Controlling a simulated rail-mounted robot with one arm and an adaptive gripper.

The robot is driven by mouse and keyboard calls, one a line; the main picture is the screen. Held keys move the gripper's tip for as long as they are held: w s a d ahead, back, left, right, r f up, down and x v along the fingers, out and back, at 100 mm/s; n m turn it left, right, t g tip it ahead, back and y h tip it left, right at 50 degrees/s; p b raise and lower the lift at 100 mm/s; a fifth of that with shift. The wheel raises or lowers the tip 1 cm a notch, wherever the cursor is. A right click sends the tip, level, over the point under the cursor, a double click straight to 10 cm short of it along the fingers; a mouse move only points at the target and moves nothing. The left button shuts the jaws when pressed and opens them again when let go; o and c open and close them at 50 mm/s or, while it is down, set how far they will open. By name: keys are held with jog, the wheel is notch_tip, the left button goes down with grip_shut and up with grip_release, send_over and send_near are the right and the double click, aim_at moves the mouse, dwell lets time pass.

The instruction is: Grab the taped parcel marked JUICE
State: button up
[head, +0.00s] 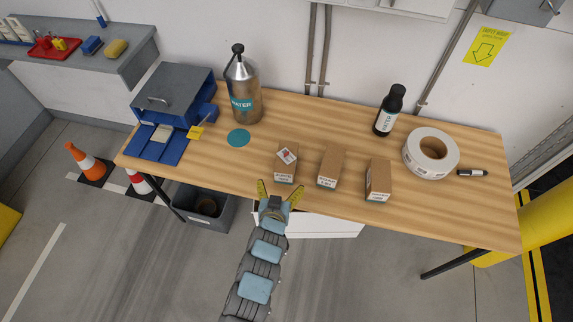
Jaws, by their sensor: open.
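Three small brown cardboard parcels stand in a row near the front of the wooden table. The left parcel (287,160) has a white and red sticker on top. The middle parcel (330,166) and the right parcel (378,180) are plainer. Each has a white label on its front, but the print is too small to tell which one reads JUICE. My gripper (280,188) is open and empty, its yellow fingers spread at the table's front edge, just in front of the left parcel in the picture.
The wooden table (440,215) also holds a metal WATER flask (243,90), a teal disc (238,138), a blue-grey box (172,100), a black WATER bottle (389,112), a tape roll (418,165) and a marker (472,173). The table's front right is clear.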

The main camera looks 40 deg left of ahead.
jog(key=b, duration=0.1)
send_near(286, 159)
jog(key=x, duration=0.5)
jog(key=shift+w+d, duration=0.1)
jog(key=shift+w, duration=0.25)
jog(key=shift+s+a+x, duration=0.1)
jog(key=shift+a+x, duration=0.05)
jog(key=shift+x, duration=0.85)
jog(key=shift+s+a+x, duration=0.1)
jog(key=shift+s+x, duration=0.05)
jog(key=shift+x, duration=0.8)
jog(key=shift+b+x, duration=0.35)
jog(key=shift+x, duration=0.75)
jog(key=shift+f, duration=0.1)
jog(key=c, duration=1.3)
